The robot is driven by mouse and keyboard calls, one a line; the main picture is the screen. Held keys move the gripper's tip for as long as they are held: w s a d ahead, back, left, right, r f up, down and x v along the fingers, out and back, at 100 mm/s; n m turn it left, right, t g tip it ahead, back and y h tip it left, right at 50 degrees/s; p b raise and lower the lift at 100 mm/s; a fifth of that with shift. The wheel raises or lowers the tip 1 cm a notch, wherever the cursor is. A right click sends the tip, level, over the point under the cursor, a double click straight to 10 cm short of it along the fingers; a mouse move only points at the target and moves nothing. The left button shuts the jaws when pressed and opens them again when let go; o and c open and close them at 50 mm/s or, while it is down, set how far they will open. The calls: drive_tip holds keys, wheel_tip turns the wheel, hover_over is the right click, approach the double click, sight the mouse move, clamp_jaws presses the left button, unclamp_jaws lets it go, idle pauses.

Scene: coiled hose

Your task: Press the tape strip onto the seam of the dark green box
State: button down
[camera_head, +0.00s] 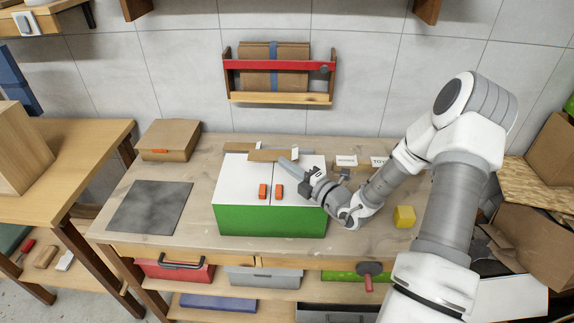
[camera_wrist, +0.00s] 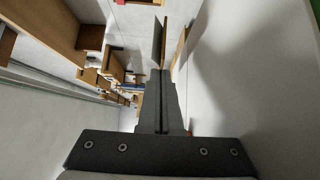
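The green box (camera_head: 270,221) stands on the workbench, with two white top panels (camera_head: 243,172) meeting at a seam. Two small orange pieces, left (camera_head: 262,191) and right (camera_head: 278,191), sit on the top either side of that seam. My gripper (camera_head: 303,175) is above the right part of the top. Its fingers look shut together in the wrist view (camera_wrist: 163,105). A thin grey strip (camera_head: 288,164) sticks out from the fingertips, seen nearly edge-on in the wrist view (camera_wrist: 158,42); it appears to be the tape strip. Contact with the box is unclear.
A wooden holder (camera_head: 262,155) stands behind the box. A dark grey mat (camera_head: 150,207) and a cardboard box (camera_head: 169,140) lie to the left. A yellow block (camera_head: 404,216) is to the right. A red rack (camera_head: 278,66) hangs on the wall.

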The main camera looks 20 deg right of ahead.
drive_tip(key=c, duration=1)
unclamp_jaws()
drive_tip(key=v, duration=1.7)
drive_tip(key=shift+s+d+f, duration=0.15)
drive_tip(key=shift+s, duration=0.05)
